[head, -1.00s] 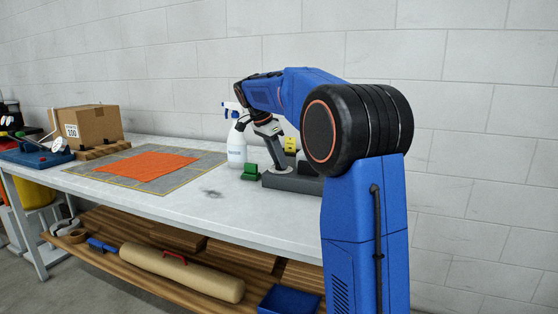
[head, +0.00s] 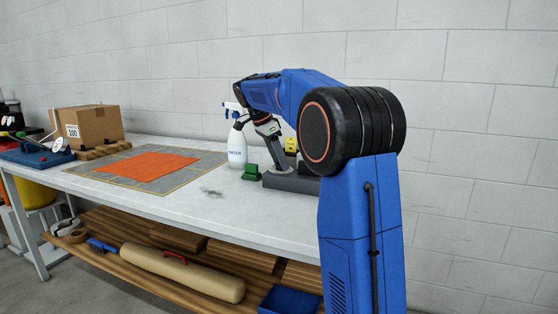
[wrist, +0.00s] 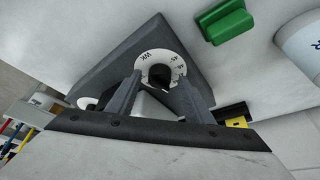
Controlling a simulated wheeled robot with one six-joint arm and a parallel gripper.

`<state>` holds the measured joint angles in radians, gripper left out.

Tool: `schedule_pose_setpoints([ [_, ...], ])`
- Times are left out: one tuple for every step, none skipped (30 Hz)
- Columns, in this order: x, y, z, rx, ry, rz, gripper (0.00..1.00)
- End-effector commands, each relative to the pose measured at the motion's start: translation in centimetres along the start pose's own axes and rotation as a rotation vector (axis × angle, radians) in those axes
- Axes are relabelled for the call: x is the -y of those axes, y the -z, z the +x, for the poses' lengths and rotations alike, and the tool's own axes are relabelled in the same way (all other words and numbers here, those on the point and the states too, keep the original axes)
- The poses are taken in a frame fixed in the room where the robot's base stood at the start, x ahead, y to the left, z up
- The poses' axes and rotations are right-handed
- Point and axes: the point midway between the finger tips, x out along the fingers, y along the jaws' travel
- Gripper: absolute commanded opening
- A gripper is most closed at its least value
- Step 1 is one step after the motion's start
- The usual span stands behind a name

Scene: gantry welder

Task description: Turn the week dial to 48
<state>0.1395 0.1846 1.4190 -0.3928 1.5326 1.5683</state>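The week dial (wrist: 176,62) is a white ring with a dark middle on a dark grey block (wrist: 115,58). The fingers stand apart, and I see no clear contact with the dial. In the head view my gripper (head: 277,152) is over the same block (head: 290,184), and the dial's markings are too small to read.
A green block (head: 251,173) and a white spray bottle (head: 237,150) stand close to the left of the dial's block. A yellow object (head: 291,145) is behind it. An orange cloth (head: 148,162) lies on a grey mat; the bench's front middle is clear.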

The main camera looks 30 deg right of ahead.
Motion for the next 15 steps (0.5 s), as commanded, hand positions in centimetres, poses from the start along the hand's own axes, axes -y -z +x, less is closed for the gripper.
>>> schedule_pose_setpoints([
  [0.0, 0.0, 0.0, 0.000, 0.000, 0.000, 0.47],
  [0.0, 0.0, 0.0, 0.000, 0.000, 0.000, 0.47],
  [0.0, 0.0, 0.0, 0.000, -0.001, 0.000, 0.47],
  [0.0, 0.0, 0.0, 0.000, -0.001, 0.000, 0.47],
  [0.0, 0.0, 0.0, 0.000, -0.001, 0.000, 0.47],
  [0.0, 0.0, -0.1, 0.000, -0.001, 0.000, 0.47],
  [0.0, 0.0, -0.1, 0.000, -0.001, 0.000, 0.47],
  [0.0, 0.0, -0.3, 0.000, 0.000, 0.000, 0.47],
  [0.0, 0.0, -0.6, 0.000, -0.001, 0.000, 0.47],
  [0.0, 0.0, -0.8, 0.000, -0.001, 0.000, 0.47],
  [0.0, 0.0, -1.1, 0.000, -0.001, 0.000, 0.47],
  [0.0, 0.0, -1.7, 0.000, 0.001, 0.000, 0.47],
  [0.1, 0.0, -2.2, 0.000, 0.001, 0.000, 0.47],
  [0.0, 0.0, -2.7, 0.000, 0.000, -0.001, 0.47],
  [0.1, 0.0, -3.5, 0.000, 0.002, -0.001, 0.47],
])
